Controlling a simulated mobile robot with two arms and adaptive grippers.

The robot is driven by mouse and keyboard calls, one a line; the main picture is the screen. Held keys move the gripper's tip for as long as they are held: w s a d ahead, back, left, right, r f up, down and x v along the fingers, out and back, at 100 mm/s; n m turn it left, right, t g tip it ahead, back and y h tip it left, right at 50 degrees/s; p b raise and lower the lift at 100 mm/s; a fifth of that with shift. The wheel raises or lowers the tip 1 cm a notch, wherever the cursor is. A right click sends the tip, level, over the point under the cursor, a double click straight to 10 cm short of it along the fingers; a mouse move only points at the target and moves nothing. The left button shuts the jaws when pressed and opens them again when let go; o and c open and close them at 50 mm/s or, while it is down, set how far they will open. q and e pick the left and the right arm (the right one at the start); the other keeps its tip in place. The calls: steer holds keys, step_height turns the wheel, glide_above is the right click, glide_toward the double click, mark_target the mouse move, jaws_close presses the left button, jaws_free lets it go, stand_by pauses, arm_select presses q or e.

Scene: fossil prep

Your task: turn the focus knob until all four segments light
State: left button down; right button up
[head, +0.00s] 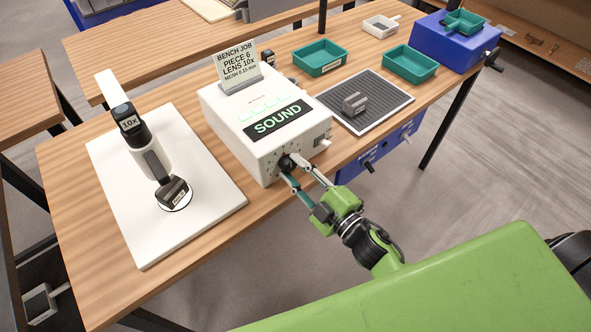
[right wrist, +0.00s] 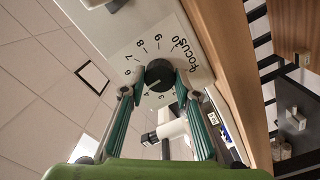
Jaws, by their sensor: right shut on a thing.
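The focus knob (right wrist: 158,75) is black and round, on a white numbered dial plate marked "focus" in the right wrist view. Its pale pointer mark appears to lie near the 4. In the head view the knob (head: 285,162) sits on the front of a white box (head: 228,118). My right gripper (head: 289,168) is shut on the knob, one finger on each side. The box's top has a black panel (head: 279,121) reading "SOUND" in green. Pale green segments (head: 264,104) show above it; I cannot tell exactly how many are lit. My left gripper is not in view.
A microscope-like stand (head: 150,155) marked "10x" is on a white board (head: 222,204) at left, with a dark piece under it. A sign (head: 237,66) stands on the box. A dark mat (head: 385,88) and green trays (head: 320,57) lie at right.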

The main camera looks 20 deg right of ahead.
stand_by(0.4)
steer(key=o, duration=1.1)
steer(key=v, duration=1.2)
steer(key=shift+r, duration=0.1)
